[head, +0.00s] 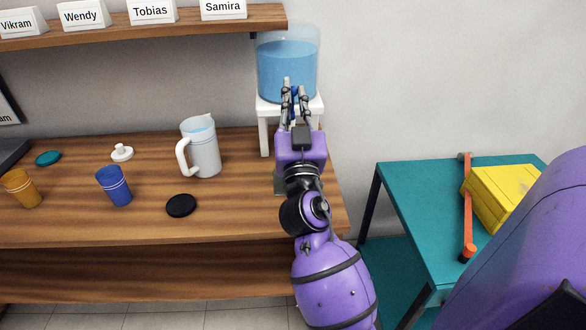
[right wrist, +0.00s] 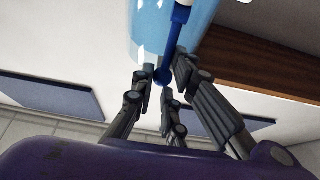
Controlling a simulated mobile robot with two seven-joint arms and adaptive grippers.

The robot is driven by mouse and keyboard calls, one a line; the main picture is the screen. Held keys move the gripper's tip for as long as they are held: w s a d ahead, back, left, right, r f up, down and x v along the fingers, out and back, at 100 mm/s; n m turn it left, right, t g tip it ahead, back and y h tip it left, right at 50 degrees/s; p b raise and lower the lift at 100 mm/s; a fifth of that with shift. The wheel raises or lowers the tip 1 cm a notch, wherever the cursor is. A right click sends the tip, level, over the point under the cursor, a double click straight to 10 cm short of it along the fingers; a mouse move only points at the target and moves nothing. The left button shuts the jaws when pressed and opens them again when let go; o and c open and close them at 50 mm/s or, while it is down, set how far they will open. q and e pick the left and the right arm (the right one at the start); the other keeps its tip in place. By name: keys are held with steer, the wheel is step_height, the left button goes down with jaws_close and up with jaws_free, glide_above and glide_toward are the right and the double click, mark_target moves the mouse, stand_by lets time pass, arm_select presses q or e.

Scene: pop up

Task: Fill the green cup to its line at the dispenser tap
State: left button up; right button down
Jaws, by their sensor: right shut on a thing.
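The dispenser (head: 287,68) is a clear tank of blue water on a white stand (head: 264,132) at the right end of the wooden counter. My right gripper (head: 293,88) reaches up to the tank's front, with its fingers closed around the blue tap handle (head: 295,91). In the right wrist view, the blue tap handle (right wrist: 172,48) runs down between the fingers (right wrist: 164,88), below the tank (right wrist: 150,35). My left gripper is not in view.
A white pitcher (head: 204,155), blue cup (head: 114,190), orange cup (head: 24,190), black disc (head: 181,205), teal disc (head: 48,158) and white stopper-like piece (head: 122,153) are on the counter (head: 90,225). A name-card shelf (head: 120,25) hangs above. A teal table (head: 415,190) holds a yellow box (head: 500,190).

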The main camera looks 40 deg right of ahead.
steer(key=shift+w+r, duration=0.2)
steer(key=shift+w, duration=0.3)
steer(key=shift+w+d, duration=0.35)
steer(key=shift+w, duration=0.25)
steer(key=c, duration=1.9)
jaws_free()
steer(key=shift+c, duration=0.2)
steer(key=shift+o, duration=1.3)
steer(key=shift+w+a, duration=0.1)
steer(key=shift+s, duration=0.2)
steer(key=v, duration=0.7)
